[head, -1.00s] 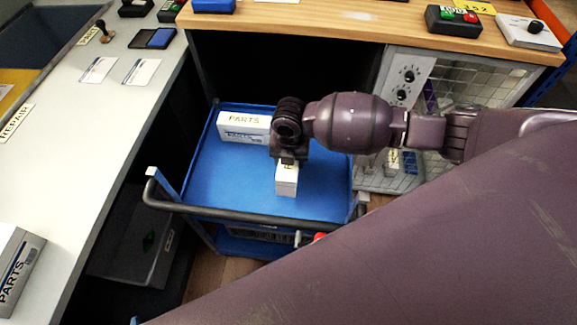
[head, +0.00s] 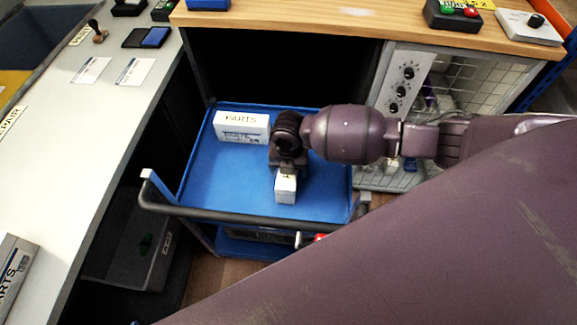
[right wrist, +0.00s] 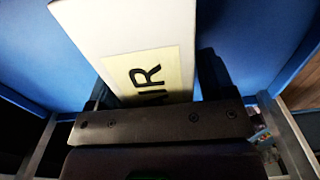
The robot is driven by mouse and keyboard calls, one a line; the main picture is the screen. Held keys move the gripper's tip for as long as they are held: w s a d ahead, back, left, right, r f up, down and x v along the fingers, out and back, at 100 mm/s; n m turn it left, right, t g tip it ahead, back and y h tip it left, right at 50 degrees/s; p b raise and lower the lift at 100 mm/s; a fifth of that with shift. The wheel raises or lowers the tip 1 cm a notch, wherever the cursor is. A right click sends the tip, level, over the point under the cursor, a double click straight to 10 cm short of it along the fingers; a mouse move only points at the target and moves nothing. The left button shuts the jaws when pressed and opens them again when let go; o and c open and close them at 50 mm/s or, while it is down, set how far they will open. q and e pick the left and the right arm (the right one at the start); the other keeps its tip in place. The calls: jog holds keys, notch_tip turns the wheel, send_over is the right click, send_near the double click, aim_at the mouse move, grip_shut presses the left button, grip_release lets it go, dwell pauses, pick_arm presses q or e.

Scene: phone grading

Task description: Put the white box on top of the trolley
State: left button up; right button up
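In the right wrist view the white box (right wrist: 135,28) carries a pale yellow label with black letters ending in "IR". My right gripper (head: 287,170) comes down over it from above and is shut on it, with dark fingers on both sides. I cannot tell whether its underside touches the trolley top. My left gripper is not in view.
A white PARTS box (head: 241,126) lies at the trolley's back left. A dark push handle (head: 250,213) runs along the near edge. A grey bench (head: 85,150) is left, a wooden bench (head: 330,22) behind, and a wire-fronted cabinet (head: 450,85) right.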

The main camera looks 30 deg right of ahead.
jog(key=shift+r, duration=0.2)
notch_tip(320, 180, up, 11)
jog(key=p, duration=0.2)
jog(key=shift+f+p, duration=0.1)
jog(key=shift+p, duration=0.3)
jog(key=shift+r, duration=0.6)
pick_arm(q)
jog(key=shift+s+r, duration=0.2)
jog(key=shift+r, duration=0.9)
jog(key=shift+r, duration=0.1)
